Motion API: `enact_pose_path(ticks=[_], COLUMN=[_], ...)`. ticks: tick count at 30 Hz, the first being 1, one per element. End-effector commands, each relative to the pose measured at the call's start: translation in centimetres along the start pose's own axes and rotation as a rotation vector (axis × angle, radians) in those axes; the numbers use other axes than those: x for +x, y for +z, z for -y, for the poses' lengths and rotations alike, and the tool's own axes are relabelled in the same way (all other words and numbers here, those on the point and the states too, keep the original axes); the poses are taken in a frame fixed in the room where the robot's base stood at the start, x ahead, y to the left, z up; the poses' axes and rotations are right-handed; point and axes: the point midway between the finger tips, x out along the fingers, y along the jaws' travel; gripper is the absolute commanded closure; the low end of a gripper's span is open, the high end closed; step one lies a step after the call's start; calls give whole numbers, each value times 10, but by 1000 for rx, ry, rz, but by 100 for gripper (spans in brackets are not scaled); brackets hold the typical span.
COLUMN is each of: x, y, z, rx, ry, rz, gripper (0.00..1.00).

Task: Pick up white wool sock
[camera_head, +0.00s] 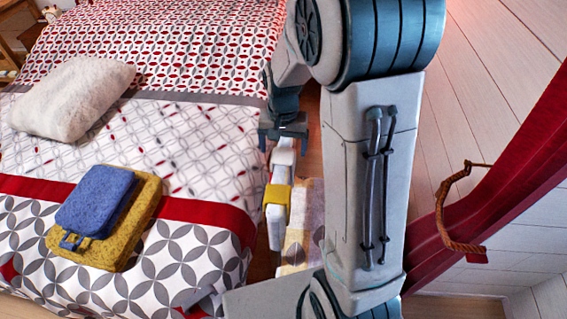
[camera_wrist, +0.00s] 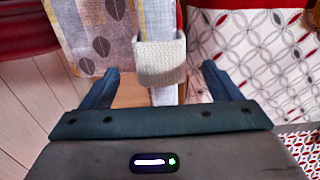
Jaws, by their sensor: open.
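The white wool sock (camera_wrist: 160,62), a ribbed knitted off-white piece, lies folded across a narrow pale rail (camera_wrist: 158,20) in the wrist view. My gripper (camera_wrist: 161,70) is open, with one finger on each side of the sock and rail. The fingers look clear of the sock, though the depth between them is hard to judge. In the head view my gripper (camera_head: 283,140) is beside the bed over the far part of the rail, pointing down. A pale patch just below it may be the sock, but I cannot tell for sure.
A yellow band-like piece (camera_head: 277,196) hangs over the rail nearer me. The bed (camera_head: 190,140) is left, with a white cushion (camera_head: 72,98) and blue (camera_head: 95,200) and yellow (camera_head: 128,235) folded items. A leaf-patterned cloth (camera_wrist: 100,35) is close beside the rail. A red curtain (camera_head: 480,200) hangs right.

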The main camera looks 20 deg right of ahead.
Motion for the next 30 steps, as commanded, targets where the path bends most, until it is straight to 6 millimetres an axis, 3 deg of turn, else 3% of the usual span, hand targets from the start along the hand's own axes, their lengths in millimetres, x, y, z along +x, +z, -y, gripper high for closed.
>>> enact_pose_path(ticks=[3,11,19,30], x=[19,36,72,80], y=[0,0,-2,-2], z=[0,0,0,0], rx=[1,1,-1,-1], ry=[1,0,1,-1], rz=[3,1,3,-1], gripper=[16,16,16,19])
